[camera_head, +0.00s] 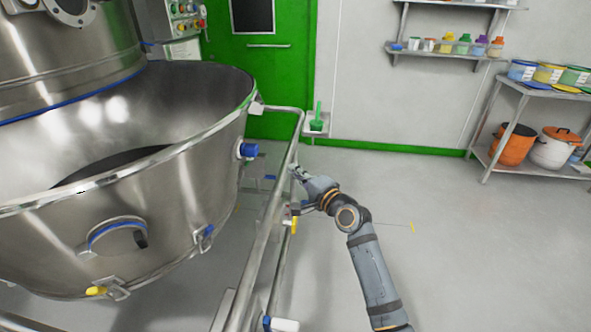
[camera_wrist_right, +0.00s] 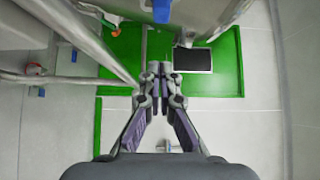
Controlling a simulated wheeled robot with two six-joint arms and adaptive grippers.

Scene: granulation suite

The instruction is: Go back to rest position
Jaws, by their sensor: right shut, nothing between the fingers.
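My right gripper (camera_head: 297,172) is at the metal rail of the vessel frame in the head view, with its arm coming in from the lower right. In the right wrist view the fingers (camera_wrist_right: 160,72) are together and hold nothing. The metal rail (camera_wrist_right: 95,45) runs close along the left of the fingers there. I cannot tell whether the gripper touches it. My left gripper is not in view.
A large steel vessel (camera_head: 165,215) fills the left. Its tubular rail (camera_head: 262,235) stands beside my right arm. A green door (camera_head: 285,60) is behind. Shelves (camera_head: 455,52) and a rack (camera_head: 535,90) with containers stand at the right. The floor (camera_head: 460,240) right of my arm is clear.

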